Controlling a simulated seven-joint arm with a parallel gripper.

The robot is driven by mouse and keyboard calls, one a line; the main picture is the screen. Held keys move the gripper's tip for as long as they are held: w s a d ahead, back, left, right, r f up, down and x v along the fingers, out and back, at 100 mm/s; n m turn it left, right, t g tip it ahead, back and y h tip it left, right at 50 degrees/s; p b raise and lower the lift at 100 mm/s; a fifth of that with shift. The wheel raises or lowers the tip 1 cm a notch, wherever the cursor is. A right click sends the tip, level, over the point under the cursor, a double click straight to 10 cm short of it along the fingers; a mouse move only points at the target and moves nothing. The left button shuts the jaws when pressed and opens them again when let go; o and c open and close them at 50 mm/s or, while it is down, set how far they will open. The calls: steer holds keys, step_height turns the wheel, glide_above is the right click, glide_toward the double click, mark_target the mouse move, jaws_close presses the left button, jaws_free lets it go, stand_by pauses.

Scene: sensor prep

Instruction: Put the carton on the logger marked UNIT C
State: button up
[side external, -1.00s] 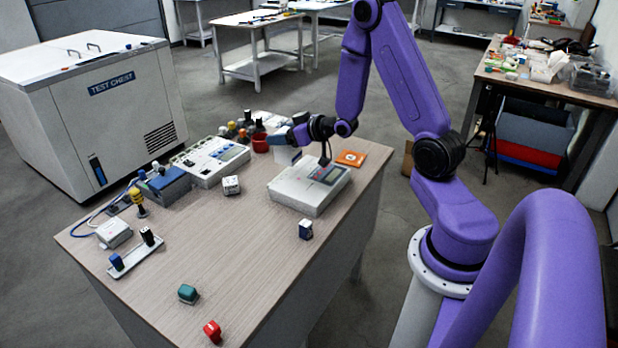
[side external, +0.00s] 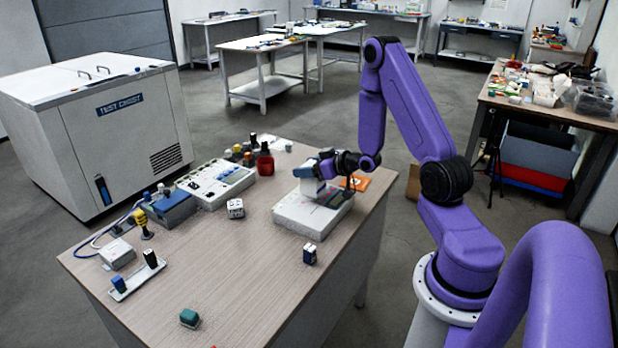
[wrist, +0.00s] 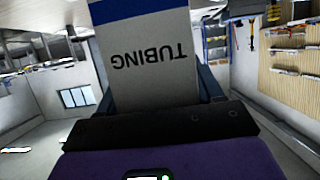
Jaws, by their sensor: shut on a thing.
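The carton, white with a blue band and the word TUBING, is held in my gripper and fills the upper middle of the wrist view (wrist: 150,60). In the side view my gripper (side external: 315,171) is shut on the carton (side external: 311,187) over the large white instrument (side external: 300,216) near the table's right side. I cannot tell whether the carton touches its top. No UNIT C marking is readable on any device, so I cannot tell which one is the logger.
A white panel instrument (side external: 215,184), a red cup (side external: 265,164) and several small bottles stand behind. A white dice-like block (side external: 235,208) and a dark blue-and-white block (side external: 309,254) flank the instrument. An orange square (side external: 359,183) lies behind it.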

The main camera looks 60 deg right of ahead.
steer(key=shift+f, duration=1.55)
steer(key=shift+f, duration=0.15)
steer(key=o, duration=1.1)
